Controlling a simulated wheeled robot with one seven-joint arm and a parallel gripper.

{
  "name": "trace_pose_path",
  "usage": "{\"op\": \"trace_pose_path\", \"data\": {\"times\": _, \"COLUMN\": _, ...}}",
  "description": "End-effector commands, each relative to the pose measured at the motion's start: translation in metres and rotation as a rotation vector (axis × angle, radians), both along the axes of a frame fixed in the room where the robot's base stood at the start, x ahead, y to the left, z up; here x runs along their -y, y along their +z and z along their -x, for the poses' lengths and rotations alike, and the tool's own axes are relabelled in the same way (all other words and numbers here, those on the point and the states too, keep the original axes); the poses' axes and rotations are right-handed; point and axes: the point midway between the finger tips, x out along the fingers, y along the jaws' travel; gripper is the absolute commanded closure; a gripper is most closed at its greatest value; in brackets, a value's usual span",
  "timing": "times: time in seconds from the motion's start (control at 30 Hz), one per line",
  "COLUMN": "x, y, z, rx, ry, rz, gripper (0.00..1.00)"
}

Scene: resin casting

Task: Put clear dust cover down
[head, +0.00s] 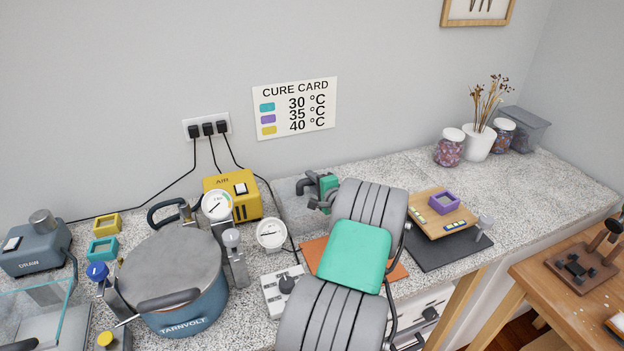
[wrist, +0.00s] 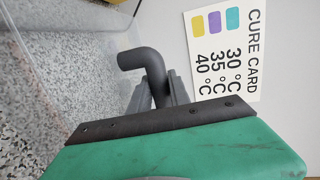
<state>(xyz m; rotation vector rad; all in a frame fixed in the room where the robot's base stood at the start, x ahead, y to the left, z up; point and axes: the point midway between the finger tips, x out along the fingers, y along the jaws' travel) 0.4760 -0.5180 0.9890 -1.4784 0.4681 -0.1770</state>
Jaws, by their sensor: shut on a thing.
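The clear dust cover (head: 290,208) shows in the head view as a faint see-through box behind my arm. Its clear wall also shows at the left of the wrist view (wrist: 100,45). My gripper (head: 314,190) is shut on the cover's dark bent handle (wrist: 140,60), which lies between the fingers in the wrist view. The cover is near the back of the speckled worktop, right of the yellow AIR box. My arm hides much of it, and I cannot tell whether its lower edge touches the worktop.
An orange mat (head: 314,248) lies partly under my arm. A gauge (head: 271,233) and a switch box (head: 285,291) stand close left of it. The blue pot (head: 188,314) and yellow AIR box (head: 243,181) are further left. A dark mat (head: 430,258) with a wooden board (head: 424,205) lies right.

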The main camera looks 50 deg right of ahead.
Motion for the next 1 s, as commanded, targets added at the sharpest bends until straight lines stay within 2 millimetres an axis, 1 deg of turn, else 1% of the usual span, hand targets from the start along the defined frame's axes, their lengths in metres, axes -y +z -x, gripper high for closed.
{"op": "trace_pose_path", "data": {"times": 0.1, "x": 0.0, "y": 0.0, "z": 0.0, "rx": 0.001, "ry": 0.0, "rz": 0.001, "gripper": 1.0}}
{"op": "trace_pose_path", "data": {"times": 0.2, "x": 0.0, "y": -0.004, "z": 0.0, "rx": 0.001, "ry": 0.0, "rz": 0.0, "gripper": 1.0}}
{"op": "trace_pose_path", "data": {"times": 0.23, "x": 0.0, "y": -0.003, "z": 0.0, "rx": 0.0, "ry": 0.0, "rz": 0.0, "gripper": 0.75}}
{"op": "trace_pose_path", "data": {"times": 0.4, "x": 0.0, "y": -0.002, "z": 0.0, "rx": 0.0, "ry": 0.001, "rz": -0.001, "gripper": 0.61}}
{"op": "trace_pose_path", "data": {"times": 0.5, "x": 0.0, "y": -0.002, "z": 0.0, "rx": 0.0, "ry": 0.001, "rz": -0.001, "gripper": 0.55}}
{"op": "trace_pose_path", "data": {"times": 0.7, "x": 0.0, "y": -0.002, "z": 0.0, "rx": 0.0, "ry": 0.001, "rz": -0.001, "gripper": 0.55}}
{"op": "trace_pose_path", "data": {"times": 0.8, "x": -0.001, "y": 0.002, "z": 0.001, "rx": 0.0, "ry": 0.0, "rz": -0.001, "gripper": 0.55}}
{"op": "trace_pose_path", "data": {"times": 0.87, "x": -0.003, "y": 0.001, "z": 0.009, "rx": 0.0, "ry": -0.001, "rz": 0.0, "gripper": 0.55}}
{"op": "trace_pose_path", "data": {"times": 0.97, "x": -0.011, "y": 0.004, "z": 0.029, "rx": 0.0, "ry": -0.003, "rz": 0.0, "gripper": 0.55}}
{"op": "trace_pose_path", "data": {"times": 1.0, "x": -0.015, "y": 0.006, "z": 0.039, "rx": 0.0, "ry": -0.005, "rz": -0.001, "gripper": 0.55}}
